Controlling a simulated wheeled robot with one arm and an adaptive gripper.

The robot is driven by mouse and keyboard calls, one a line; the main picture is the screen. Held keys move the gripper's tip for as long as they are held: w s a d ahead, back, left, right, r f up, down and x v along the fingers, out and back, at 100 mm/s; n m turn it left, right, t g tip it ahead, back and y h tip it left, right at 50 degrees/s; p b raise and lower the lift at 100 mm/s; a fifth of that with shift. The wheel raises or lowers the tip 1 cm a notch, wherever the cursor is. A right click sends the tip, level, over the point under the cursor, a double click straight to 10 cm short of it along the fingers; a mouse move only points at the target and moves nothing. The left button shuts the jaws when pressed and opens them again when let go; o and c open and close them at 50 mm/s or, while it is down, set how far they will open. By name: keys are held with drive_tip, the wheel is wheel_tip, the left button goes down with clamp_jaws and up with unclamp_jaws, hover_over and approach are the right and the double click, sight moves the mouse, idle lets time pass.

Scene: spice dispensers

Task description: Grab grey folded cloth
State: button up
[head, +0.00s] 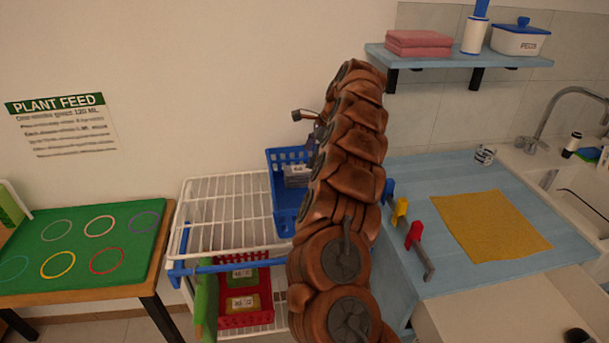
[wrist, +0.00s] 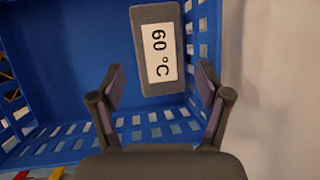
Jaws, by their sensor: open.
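The grey folded cloth (wrist: 158,52) lies in the blue basket (wrist: 65,60) against its right wall in the wrist view. It carries a white label reading "60 °C". In the head view the cloth (head: 297,176) shows inside the blue basket (head: 284,209), partly hidden by my arm. My gripper (wrist: 160,88) is open and empty, its two fingers spread. The cloth shows between and beyond the fingertips, with a gap visible around it. In the head view my gripper is mostly hidden behind the brown arm.
The basket stands by a white wire rack (head: 225,205) against the wall. A red basket (head: 245,300) with labelled items sits below. A blue counter (head: 450,180) with a yellow cloth (head: 491,225) is at right. A green mat (head: 85,240) with rings is at left.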

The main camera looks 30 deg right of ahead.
sight(305, 169)
drive_tip(key=shift+s+d+p+x, duration=0.15)
drive_tip(key=shift+p+x, duration=0.35)
drive_tip(key=shift+x, duration=0.9)
drive_tip(key=shift+s+d+p+x, duration=0.1)
drive_tip(key=shift+p+x, duration=0.4)
drive_tip(key=shift+x, duration=0.95)
drive_tip(key=shift+f, duration=0.15)
drive_tip(key=shift+c, duration=0.3)
drive_tip(key=c, duration=0.8)
